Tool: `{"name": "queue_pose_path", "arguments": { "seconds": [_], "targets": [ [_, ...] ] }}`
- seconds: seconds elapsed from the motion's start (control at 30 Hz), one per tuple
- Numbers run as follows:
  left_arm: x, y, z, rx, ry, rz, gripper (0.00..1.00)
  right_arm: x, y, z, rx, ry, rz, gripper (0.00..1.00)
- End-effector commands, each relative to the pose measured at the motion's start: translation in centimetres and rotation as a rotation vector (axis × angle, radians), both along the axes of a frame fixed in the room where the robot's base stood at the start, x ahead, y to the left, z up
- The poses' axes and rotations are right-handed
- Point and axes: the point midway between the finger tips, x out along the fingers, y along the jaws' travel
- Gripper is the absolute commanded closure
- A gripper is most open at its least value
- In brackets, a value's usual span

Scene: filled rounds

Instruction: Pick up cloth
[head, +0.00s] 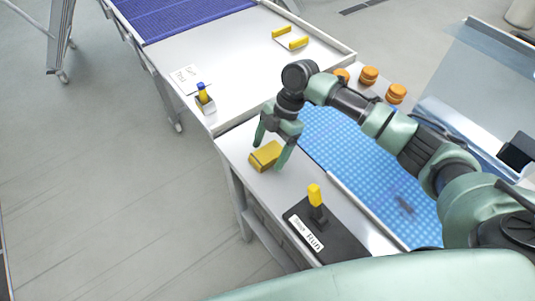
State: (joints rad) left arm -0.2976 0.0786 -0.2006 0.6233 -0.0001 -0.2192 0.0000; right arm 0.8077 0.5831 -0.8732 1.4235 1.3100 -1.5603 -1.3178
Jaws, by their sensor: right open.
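A folded yellow cloth (266,155) lies on the white table (240,152) near its left edge, in the middle of the head view. My right gripper (269,153) points down over the cloth with its two green fingers apart. One finger is at the cloth's upper left side and the other at its right side. I cannot tell whether the fingers touch the cloth. My left gripper does not show.
A black plate with a yellow lever (315,195) and a "Run" label stands on the near table. A blue dotted surface (375,170) lies to the right. Orange round items (397,93) stand behind my arm. Another white table (235,60) adjoins at the back.

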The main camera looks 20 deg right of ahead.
Motion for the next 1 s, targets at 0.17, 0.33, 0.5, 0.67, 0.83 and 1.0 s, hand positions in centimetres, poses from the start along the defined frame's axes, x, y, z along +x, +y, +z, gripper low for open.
{"name": "queue_pose_path", "arguments": {
  "seconds": [0.17, 0.33, 0.5, 0.67, 0.83, 1.0],
  "targets": [
    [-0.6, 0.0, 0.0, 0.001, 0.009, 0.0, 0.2, 0.0, 0.0, -0.2, 0.0, 0.0, 0.0, 0.2],
    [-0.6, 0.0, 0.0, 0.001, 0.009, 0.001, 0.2, 0.0, 0.0, -0.2, 0.0, 0.0, 0.0, 0.67],
    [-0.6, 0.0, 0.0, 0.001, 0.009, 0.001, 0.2, 0.0, 0.0, -0.2, 0.0, 0.0, 0.0, 0.86],
    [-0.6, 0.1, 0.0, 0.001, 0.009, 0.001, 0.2, 0.0, 0.0, -0.1, 0.0, 0.0, 0.0, 0.86],
    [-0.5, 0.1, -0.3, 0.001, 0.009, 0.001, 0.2, 0.1, 0.0, 0.9, 0.0, -0.003, 0.001, 0.86],
    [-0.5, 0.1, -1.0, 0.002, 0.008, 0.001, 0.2, 0.2, 0.0, 3.8, 0.001, -0.006, 0.002, 0.86]
  ]
}}
